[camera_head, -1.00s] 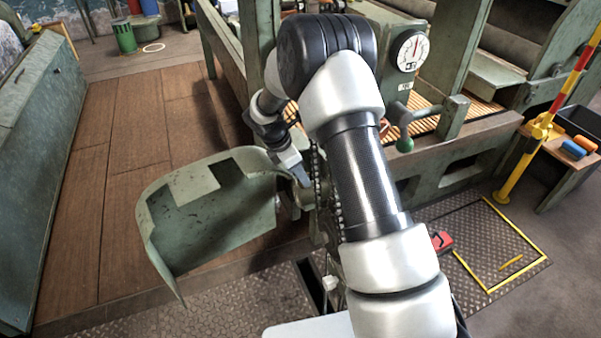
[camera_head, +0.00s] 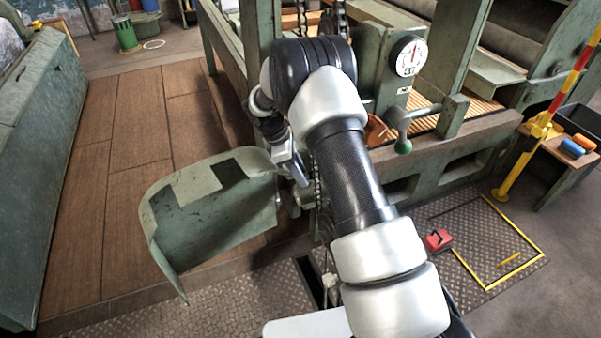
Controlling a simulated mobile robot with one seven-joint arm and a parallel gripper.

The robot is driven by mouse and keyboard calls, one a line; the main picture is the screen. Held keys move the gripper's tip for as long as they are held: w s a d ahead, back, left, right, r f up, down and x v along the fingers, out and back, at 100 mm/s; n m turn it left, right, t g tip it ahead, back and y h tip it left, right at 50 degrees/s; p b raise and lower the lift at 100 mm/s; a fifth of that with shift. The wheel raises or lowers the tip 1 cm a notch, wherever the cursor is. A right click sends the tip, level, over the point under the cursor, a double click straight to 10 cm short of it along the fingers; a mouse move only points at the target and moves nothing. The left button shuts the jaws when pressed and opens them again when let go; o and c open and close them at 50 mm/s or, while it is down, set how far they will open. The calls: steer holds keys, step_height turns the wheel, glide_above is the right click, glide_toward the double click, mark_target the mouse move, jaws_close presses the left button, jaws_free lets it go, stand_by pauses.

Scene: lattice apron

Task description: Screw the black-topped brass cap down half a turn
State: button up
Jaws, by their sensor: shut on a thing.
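My gripper (camera_head: 299,180) is at the end of my arm, in the middle of the camera_head view, pointing down and to the right beside the machine's chain. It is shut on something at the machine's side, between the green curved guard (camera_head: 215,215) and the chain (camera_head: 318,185). The black-topped brass cap cannot be made out; the gripper and arm hide that spot. The fingertips are small and partly hidden.
The guard stands close to the left of my gripper. A round gauge (camera_head: 408,56) and a green-knobbed lever (camera_head: 403,146) are to the right of my arm. A red object (camera_head: 438,241) lies on the metal floor plate. The wooden floor (camera_head: 110,190) is clear.

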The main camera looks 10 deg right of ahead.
steer(key=shift+a, duration=0.1)
steer(key=o, duration=1)
steer(key=shift+o, duration=0.2)
steer(key=p+v, duration=0.3)
steer(key=v, duration=1.4)
steer(key=shift+r, duration=0.25)
